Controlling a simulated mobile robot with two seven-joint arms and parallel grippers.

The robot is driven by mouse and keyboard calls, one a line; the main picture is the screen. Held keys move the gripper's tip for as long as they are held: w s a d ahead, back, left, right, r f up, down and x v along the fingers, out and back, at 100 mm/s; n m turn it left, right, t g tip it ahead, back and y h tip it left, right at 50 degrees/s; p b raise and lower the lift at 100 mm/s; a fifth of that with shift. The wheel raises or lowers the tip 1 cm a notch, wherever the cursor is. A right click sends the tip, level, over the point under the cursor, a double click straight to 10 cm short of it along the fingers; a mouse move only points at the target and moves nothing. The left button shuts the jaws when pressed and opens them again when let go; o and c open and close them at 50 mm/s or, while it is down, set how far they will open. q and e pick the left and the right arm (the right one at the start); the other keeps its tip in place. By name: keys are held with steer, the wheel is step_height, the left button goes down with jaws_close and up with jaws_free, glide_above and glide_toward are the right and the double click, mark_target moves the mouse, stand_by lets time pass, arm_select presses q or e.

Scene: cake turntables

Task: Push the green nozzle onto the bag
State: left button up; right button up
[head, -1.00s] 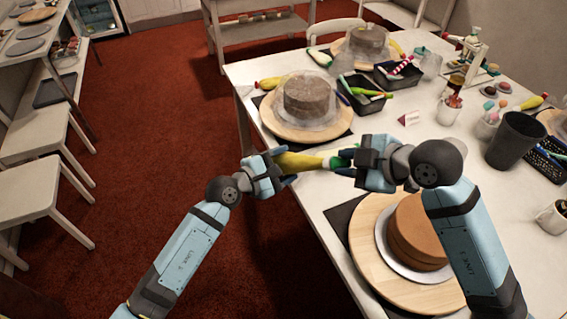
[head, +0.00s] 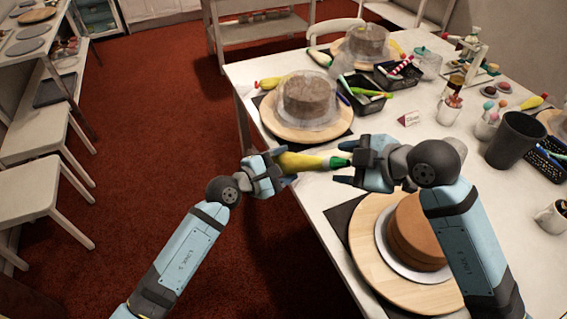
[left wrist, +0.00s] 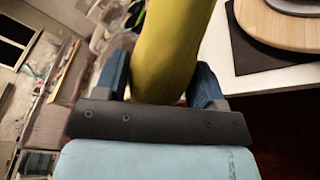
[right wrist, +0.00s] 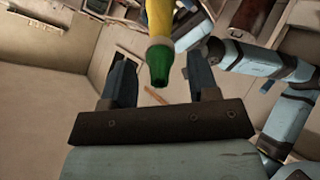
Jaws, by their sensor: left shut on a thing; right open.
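My left gripper (head: 275,170) is shut on a yellow piping bag (head: 302,161) and holds it level in the air, off the table's left edge. The bag fills the space between the fingers in the left wrist view (left wrist: 172,50). The green nozzle (head: 340,162) sits at the bag's right end, past a white collar (head: 327,163). It also shows in the right wrist view (right wrist: 159,64), in line with the bag. My right gripper (head: 345,168) is open and empty. Its fingers stand either side of the nozzle tip, apart from it.
A brown cake (head: 415,232) stands on a wooden turntable (head: 365,250) at the table's near edge. A covered cake (head: 311,97) stands on another turntable behind the bag. A dark cup (head: 515,138) and a small sign (head: 409,118) are further right.

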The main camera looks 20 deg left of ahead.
steer(key=shift+d+r, duration=0.1)
steer(key=v, duration=1.1)
steer(key=shift+s+d+r, duration=0.2)
steer(key=shift+d, duration=0.05)
